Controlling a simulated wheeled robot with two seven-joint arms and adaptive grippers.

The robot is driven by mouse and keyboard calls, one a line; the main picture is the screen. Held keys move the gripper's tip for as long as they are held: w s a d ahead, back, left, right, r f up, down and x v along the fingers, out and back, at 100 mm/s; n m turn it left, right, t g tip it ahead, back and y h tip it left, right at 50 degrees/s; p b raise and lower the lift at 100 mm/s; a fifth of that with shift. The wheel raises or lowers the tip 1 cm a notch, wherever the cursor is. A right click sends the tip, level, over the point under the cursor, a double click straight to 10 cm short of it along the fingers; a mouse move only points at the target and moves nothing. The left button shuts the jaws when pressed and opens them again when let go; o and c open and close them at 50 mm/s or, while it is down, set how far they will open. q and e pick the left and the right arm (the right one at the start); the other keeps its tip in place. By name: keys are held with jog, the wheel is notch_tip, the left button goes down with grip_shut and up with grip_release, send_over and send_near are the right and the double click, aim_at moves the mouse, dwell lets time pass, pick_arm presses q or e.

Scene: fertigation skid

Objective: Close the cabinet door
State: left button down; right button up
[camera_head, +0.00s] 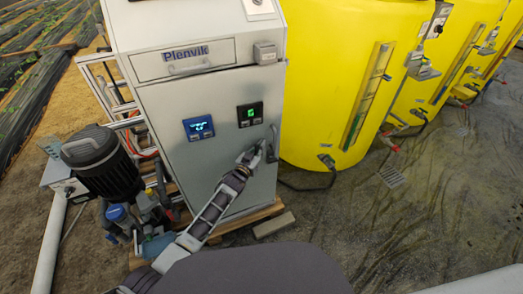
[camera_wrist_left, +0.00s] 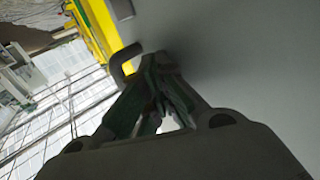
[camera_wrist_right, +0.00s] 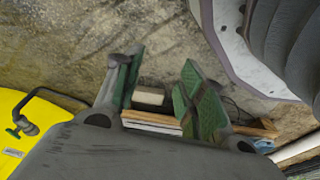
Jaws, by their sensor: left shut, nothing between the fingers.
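The cabinet door (camera_head: 200,165) is the grey front panel with two small displays, below the Plenvik drawer. It looks flush or nearly flush with the cabinet (camera_head: 130,40); I cannot tell whether a small gap is left. Its dark upright handle (camera_head: 273,143) is near the right edge. My left gripper (camera_head: 255,152) is shut and empty at the door face, just left of the handle. In the left wrist view its fingertips (camera_wrist_left: 162,68) meet close to the grey panel, beside the handle (camera_wrist_left: 125,62); contact is unclear. My right gripper (camera_wrist_right: 160,65) is open and empty, over the ground.
A black pump motor (camera_head: 100,160) and pipes stand left of the cabinet. A yellow tank (camera_head: 335,80) stands close at its right, with others behind. The cabinet rests on a wooden pallet (camera_head: 240,220), with a small block (camera_head: 273,225) beside it. The wet ground at right is free.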

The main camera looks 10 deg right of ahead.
aim_at(256, 143)
pick_arm(q)
jog(key=w, duration=0.1)
jog(key=w+b, duration=0.1)
jog(key=w, duration=0.1)
jog(key=shift+w+a+r+b, duration=0.2)
jog(key=shift+a+b, duration=0.1)
jog(key=shift+a, duration=0.1)
pick_arm(e)
jog(key=r, duration=0.1)
jog(key=a+r, duration=0.1)
jog(key=r, duration=0.1)
jog(key=w+r, duration=0.1)
jog(key=r, duration=0.1)
jog(key=shift+a+r, duration=0.15)
jog(key=shift+a, duration=0.15)
pick_arm(q)
jog(key=shift+a+r, duration=0.1)
jog(key=shift+r, duration=0.05)
